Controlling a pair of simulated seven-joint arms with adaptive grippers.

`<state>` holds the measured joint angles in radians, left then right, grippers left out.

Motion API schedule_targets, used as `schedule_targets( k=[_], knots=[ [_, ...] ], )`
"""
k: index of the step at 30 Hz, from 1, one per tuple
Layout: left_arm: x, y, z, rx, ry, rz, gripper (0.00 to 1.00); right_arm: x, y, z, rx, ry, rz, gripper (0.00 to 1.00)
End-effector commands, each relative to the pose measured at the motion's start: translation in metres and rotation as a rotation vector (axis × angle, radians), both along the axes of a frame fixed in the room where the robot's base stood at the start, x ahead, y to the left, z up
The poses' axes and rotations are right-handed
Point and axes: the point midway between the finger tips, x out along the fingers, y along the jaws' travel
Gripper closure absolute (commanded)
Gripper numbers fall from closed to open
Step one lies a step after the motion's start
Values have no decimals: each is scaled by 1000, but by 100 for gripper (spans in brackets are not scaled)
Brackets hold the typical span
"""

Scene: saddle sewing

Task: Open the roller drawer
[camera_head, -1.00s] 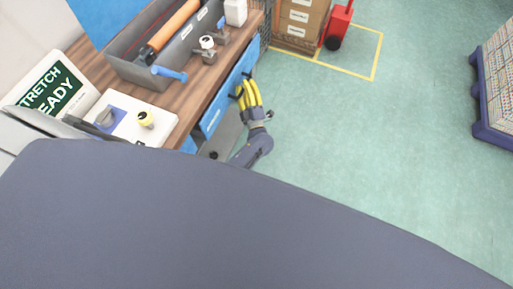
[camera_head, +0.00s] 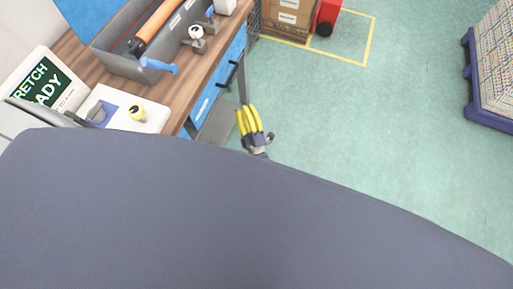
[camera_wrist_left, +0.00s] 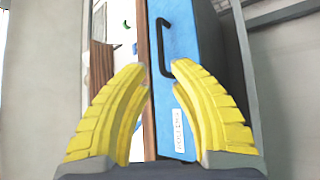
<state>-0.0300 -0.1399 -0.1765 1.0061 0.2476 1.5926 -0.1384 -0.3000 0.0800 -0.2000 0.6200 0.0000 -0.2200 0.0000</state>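The blue drawer fronts (camera_head: 208,99) sit under the wooden bench's edge in the head view, with black handles on them. In the left wrist view one blue drawer front (camera_wrist_left: 176,88) fills the middle, with a black bar handle (camera_wrist_left: 163,48) and a white label (camera_wrist_left: 178,131) too small to read surely. My left gripper (camera_head: 247,108) is beside the bench, apart from the drawer fronts. Its yellow fingers (camera_wrist_left: 158,72) are spread and empty, with the handle beyond their tips. My right gripper is not in view.
Green floor (camera_head: 350,120) is open to the right. A pallet (camera_head: 482,95) stands at far right.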

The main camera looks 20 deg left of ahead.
Motion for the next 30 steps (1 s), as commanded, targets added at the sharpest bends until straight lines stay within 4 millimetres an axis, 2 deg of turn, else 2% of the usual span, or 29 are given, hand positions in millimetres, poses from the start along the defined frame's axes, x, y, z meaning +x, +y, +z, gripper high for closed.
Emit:
schedule_targets(
  k=[6, 17, 30],
  knots=[
    [-21, -15, -13, 6, 9, -1, 78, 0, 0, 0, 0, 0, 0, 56],
    [-16, -36, -64, 156, 250, -175, 78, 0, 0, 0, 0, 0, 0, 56],
    [-31, -57, -132, 303, 511, -355, 78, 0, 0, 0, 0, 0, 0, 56]
  ],
)
